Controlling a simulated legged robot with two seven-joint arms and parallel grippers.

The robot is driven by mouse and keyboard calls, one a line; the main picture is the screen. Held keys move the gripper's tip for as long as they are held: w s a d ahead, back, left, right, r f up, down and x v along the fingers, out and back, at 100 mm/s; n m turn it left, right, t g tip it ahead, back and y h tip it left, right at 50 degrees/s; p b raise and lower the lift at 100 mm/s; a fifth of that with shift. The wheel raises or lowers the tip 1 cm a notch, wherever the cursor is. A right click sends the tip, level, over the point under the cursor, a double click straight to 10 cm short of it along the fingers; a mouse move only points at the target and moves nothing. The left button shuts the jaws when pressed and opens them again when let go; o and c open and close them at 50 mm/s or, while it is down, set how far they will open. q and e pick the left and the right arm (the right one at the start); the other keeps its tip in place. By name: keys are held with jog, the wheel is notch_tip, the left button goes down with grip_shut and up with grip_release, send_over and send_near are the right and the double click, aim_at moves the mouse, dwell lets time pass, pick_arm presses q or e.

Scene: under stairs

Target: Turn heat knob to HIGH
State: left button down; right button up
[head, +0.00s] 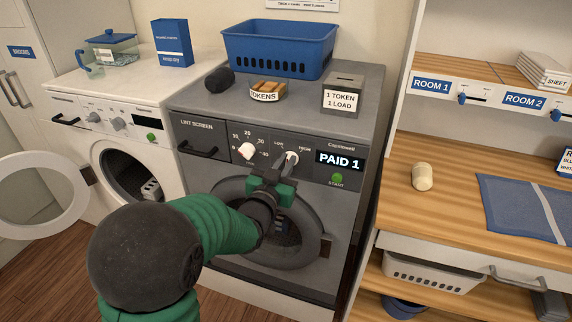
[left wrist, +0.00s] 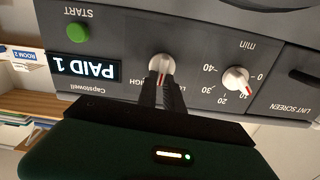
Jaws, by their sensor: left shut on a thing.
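The heat knob (head: 292,157) is white and sits on the dark panel of the grey dryer, under the LOW and HIGH labels. It also shows in the left wrist view (left wrist: 161,63), which is upside down, with a red mark close to my fingertips. My left gripper (head: 286,164) is shut on the knob from the front. Exactly where the mark points on the scale I cannot tell. My right gripper is not in view.
The minutes knob (head: 246,151) is left of the heat knob. The display (head: 339,160) reads PAID 1, above the green START button (head: 337,178). A blue basket (head: 279,48), token bowl (head: 267,92) and token box (head: 343,93) stand on the dryer. Wooden shelves (head: 400,206) are at right.

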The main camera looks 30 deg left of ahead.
pick_arm(q)
jog(key=shift+w+d+f+m+b, duration=0.1)
jog(key=shift+d+m+b, duration=0.1)
jog(key=shift+m+b, duration=0.85)
jog(key=shift+s+d+f+m+b, duration=0.15)
jog(key=shift+m+b, duration=0.2)
jog(key=shift+m, duration=1.25)
jog(key=shift+w+d+f+m+b, duration=0.1)
jog(key=shift+w+d+m+b, duration=0.1)
jog(key=shift+m+b, duration=0.85)
jog(key=shift+m+p, duration=0.3)
jog(key=shift+m, duration=0.2)
jog(key=c, duration=1.7)
grip_release()
jog(key=shift+o, duration=1.1)
jog(key=shift+d+r, duration=0.15)
